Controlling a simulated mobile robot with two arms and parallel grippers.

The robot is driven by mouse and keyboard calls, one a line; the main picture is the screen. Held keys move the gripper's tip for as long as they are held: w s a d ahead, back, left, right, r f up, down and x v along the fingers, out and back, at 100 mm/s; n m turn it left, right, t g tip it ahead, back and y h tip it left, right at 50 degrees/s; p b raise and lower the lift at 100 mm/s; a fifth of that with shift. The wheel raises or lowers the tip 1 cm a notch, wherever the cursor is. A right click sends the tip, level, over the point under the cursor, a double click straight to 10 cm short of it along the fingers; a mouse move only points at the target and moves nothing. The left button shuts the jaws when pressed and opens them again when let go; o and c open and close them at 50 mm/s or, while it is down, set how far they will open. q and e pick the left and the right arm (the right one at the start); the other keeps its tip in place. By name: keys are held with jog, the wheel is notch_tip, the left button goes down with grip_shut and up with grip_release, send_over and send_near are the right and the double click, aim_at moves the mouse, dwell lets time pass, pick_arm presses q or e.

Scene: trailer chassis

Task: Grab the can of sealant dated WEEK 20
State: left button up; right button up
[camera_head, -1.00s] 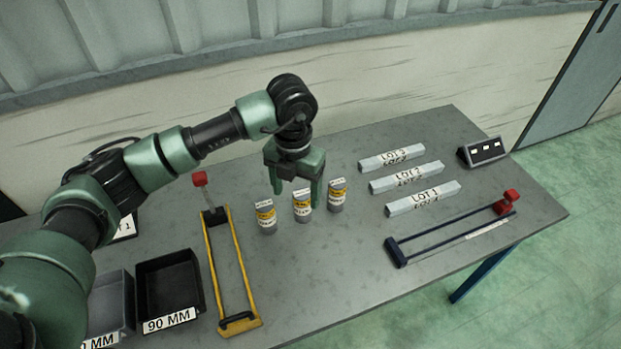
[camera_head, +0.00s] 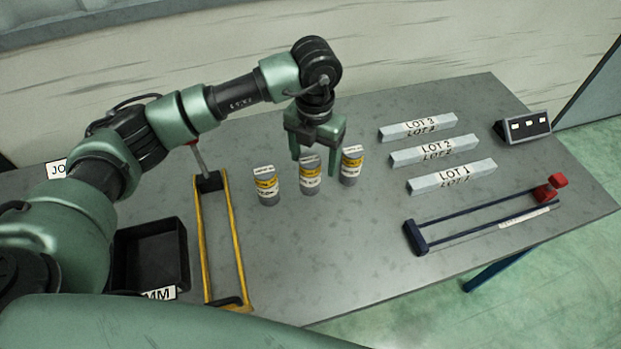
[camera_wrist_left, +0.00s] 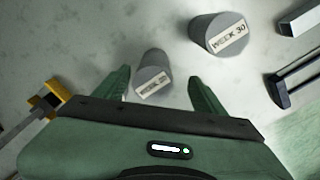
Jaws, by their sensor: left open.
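Three small grey cans with yellow and white labels stand upright in a row on the table: left can (camera_head: 266,186), middle can (camera_head: 310,176) and right can (camera_head: 351,167). Their dates are too small to read in the head view. My left gripper (camera_head: 316,158) is open and empty, fingers down, just behind and above the middle can. In the left wrist view, one can (camera_wrist_left: 153,70) shows between and beyond the fingers; its top label reads WEEK, with a blurred number. Another can (camera_wrist_left: 219,33), up and right, reads WEEK 30. My right gripper is not in view.
A yellow frame (camera_head: 203,249) and a black bin (camera_head: 151,262) lie to the left. Bars marked LOT 1 (camera_head: 452,177), LOT 2 (camera_head: 434,150) and LOT 3 (camera_head: 418,126) lie right. A blue frame (camera_head: 416,238) with a red end and a dark stand (camera_head: 522,127) are further right.

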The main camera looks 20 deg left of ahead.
aim_at(310, 179)
pick_arm(q)
jog(key=shift+s+f, duration=0.1)
jog(key=shift+f, duration=0.65)
jog(key=f+p, duration=0.2)
jog(key=f, duration=0.1)
jog(key=a+f+p, duration=0.1)
jog(key=f, duration=0.1)
jog(key=shift+f, duration=0.2)
jog(key=shift+d+f, duration=0.1)
jog(key=shift+f, duration=0.45)
jog(key=c, duration=1.4)
grip_shut()
jog(key=shift+r, duration=0.1)
